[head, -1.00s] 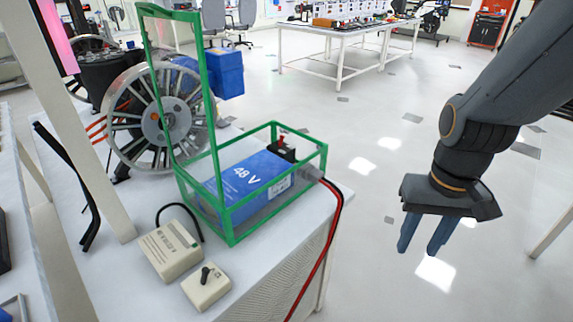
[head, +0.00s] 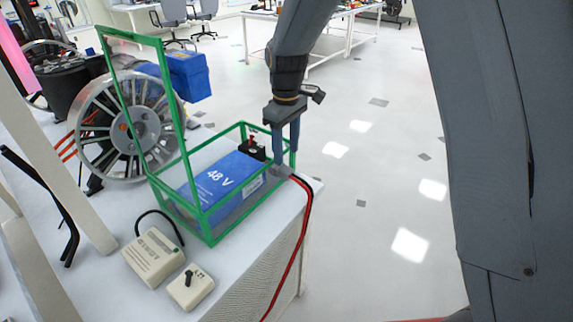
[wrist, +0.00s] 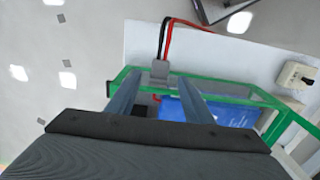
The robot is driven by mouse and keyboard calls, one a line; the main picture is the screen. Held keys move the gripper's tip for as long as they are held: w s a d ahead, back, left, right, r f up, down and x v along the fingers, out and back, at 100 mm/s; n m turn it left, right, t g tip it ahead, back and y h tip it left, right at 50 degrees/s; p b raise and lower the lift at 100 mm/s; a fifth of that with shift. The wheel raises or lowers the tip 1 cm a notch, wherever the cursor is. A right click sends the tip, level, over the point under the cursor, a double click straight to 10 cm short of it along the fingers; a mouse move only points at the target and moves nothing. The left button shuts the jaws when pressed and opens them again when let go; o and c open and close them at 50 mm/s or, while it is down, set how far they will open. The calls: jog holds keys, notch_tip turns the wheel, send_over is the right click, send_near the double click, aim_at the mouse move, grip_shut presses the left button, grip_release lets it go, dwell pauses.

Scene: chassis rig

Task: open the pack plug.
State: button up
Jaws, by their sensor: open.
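The pack plug (head: 282,171) is a small grey block at the right end of the green-framed box, with red and black cables running from it. It also shows in the wrist view (wrist: 160,68). The box holds a blue 48 V pack (head: 222,182). My gripper (head: 287,158) is open and points down at the plug. In the wrist view its fingers (wrist: 157,80) lie either side of the plug, with the plug between or just beyond the tips. I cannot tell whether they touch it.
The green lid frame (head: 106,75) stands raised at the box's far left side. A beige meter box (head: 153,257) and a beige switch box (head: 190,288) lie on the white bench in front. A spoked wheel (head: 125,128) stands behind. The floor to the right is clear.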

aim_at(287, 170)
notch_tip(287, 170, down, 6)
jog(key=shift+f+p, duration=0.25)
jog(key=shift+p, duration=0.25)
